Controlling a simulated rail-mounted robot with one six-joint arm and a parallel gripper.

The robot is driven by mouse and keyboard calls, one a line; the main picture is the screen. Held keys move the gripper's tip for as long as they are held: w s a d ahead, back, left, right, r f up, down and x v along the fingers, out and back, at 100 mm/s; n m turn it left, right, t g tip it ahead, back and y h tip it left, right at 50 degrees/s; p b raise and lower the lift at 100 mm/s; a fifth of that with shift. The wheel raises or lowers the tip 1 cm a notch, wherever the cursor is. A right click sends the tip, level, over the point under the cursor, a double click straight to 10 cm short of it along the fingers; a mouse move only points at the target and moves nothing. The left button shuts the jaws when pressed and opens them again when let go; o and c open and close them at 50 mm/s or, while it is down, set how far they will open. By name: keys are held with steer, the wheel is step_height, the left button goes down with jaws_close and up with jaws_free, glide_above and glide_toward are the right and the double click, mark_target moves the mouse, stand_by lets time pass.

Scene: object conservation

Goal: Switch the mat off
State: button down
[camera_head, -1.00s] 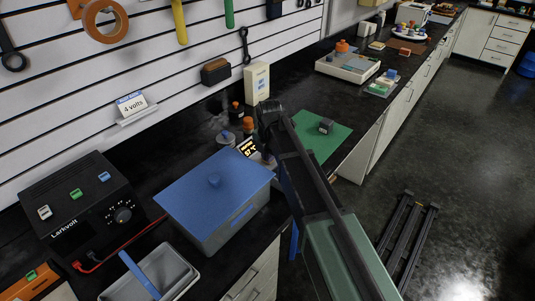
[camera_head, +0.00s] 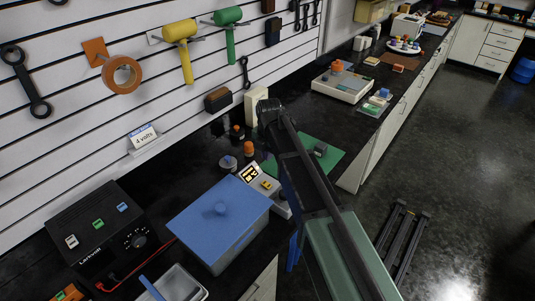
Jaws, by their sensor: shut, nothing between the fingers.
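A green mat (camera_head: 327,158) lies flat on the dark counter, partly hidden behind my arm, with a small grey block (camera_head: 320,149) on it. My gripper (camera_head: 270,120) is at the dark end of my arm, above the counter behind the control box. It is shut and empty; its fingertips are hard to make out against the dark background.
The blue-lidded box (camera_head: 218,210) stands close left of the control box. A black power supply (camera_head: 97,235) with a red lead is farther left. Small jars (camera_head: 248,150) stand behind the control box. A white tray device (camera_head: 342,84) is farther along the counter.

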mark_target(265, 183)
steer(key=shift+d+r+t+y, duration=0.1)
steer(key=shift+d+t+y, duration=0.1)
steer(key=shift+t+y, duration=0.15)
steer(key=f+b, duration=0.4)
steer(key=a+f+b, duration=0.1)
steer(key=f+b, duration=0.4)
steer(key=w+f+b, duration=0.1)
steer(key=f+b, duration=0.4)
steer(key=shift+a, duration=0.2)
steer(key=shift+d, duration=0.1)
